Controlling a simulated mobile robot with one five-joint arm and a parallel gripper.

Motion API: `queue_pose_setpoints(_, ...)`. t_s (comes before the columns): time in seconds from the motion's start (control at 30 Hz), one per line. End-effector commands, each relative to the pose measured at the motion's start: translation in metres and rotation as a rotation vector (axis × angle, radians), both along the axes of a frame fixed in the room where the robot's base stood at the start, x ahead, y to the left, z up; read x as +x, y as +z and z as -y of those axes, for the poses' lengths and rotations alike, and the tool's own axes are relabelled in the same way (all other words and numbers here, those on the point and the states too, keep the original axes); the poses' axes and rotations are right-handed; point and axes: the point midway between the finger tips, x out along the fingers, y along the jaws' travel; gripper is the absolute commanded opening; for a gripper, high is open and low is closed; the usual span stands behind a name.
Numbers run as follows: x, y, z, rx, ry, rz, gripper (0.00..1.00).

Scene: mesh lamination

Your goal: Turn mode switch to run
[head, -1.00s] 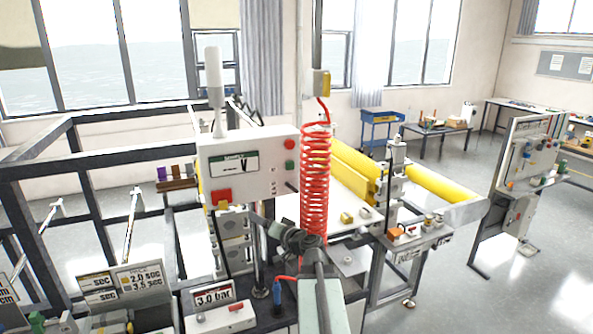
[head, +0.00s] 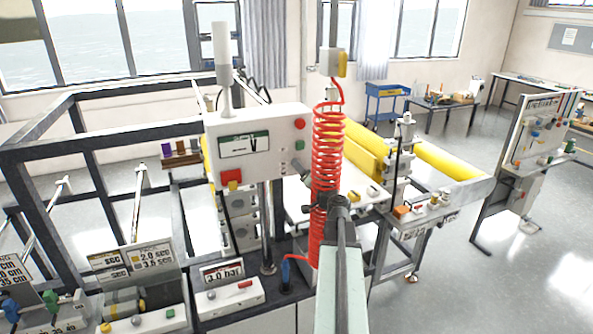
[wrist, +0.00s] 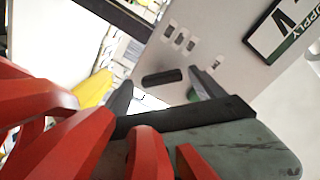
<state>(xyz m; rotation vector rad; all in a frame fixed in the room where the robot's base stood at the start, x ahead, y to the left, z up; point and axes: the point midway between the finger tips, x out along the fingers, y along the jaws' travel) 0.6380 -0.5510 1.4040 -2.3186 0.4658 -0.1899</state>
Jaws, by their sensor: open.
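A white control box (head: 255,150) with a display, a red button and a green button stands left of the red coiled hose. In the wrist view its panel (wrist: 215,35) fills the upper right. A short black bar (wrist: 162,77), which looks like the mode switch handle, is on that panel; its setting cannot be read. My gripper (wrist: 158,82) is open, with a dark finger on either side of the bar, apparently not gripping it. In the head view my gripper (head: 303,178) is at the box's lower right edge, partly hidden by the hose.
The red coiled hose (head: 326,150) hangs beside my arm and its coils (wrist: 75,140) cross the wrist view. A green button (wrist: 192,94) sits by the right finger. Yellow rollers (head: 445,160) stand to the right.

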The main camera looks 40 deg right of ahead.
Motion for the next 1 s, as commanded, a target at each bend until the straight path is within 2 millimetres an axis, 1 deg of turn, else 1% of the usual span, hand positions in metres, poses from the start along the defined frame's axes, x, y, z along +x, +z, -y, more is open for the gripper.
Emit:
queue_pose_setpoints(0.17, 0.0012, 0.0000, -0.0012, 0.000, 0.001, 0.000, 0.78)
queue_pose_setpoints(0.2, 0.0014, 0.0000, -0.0014, 0.000, 0.003, 0.000, 0.75)
queue_pose_setpoints(0.27, 0.0016, 0.0000, -0.0018, 0.000, 0.003, 0.000, 0.59)
queue_pose_setpoints(0.3, 0.0017, 0.0000, -0.0019, 0.000, 0.003, 0.000, 0.48)
queue_pose_setpoints(0.37, 0.0019, 0.0000, -0.0021, 0.000, 0.004, -0.001, 0.31)
queue_pose_setpoints(0.4, 0.0020, 0.0000, -0.0022, 0.000, 0.004, -0.001, 0.20)
queue_pose_setpoints(0.43, 0.0020, -0.0001, -0.0023, 0.000, 0.004, 0.000, 0.16)
queue_pose_setpoints(0.47, 0.0062, -0.0001, -0.0059, 0.000, 0.011, 0.000, 0.16)
queue_pose_setpoints(0.77, 0.0044, -0.0001, -0.0053, 0.051, 0.008, 0.021, 0.16)
queue_pose_setpoints(1.0, 0.0045, -0.0002, -0.0056, 0.197, 0.008, 0.081, 0.16)
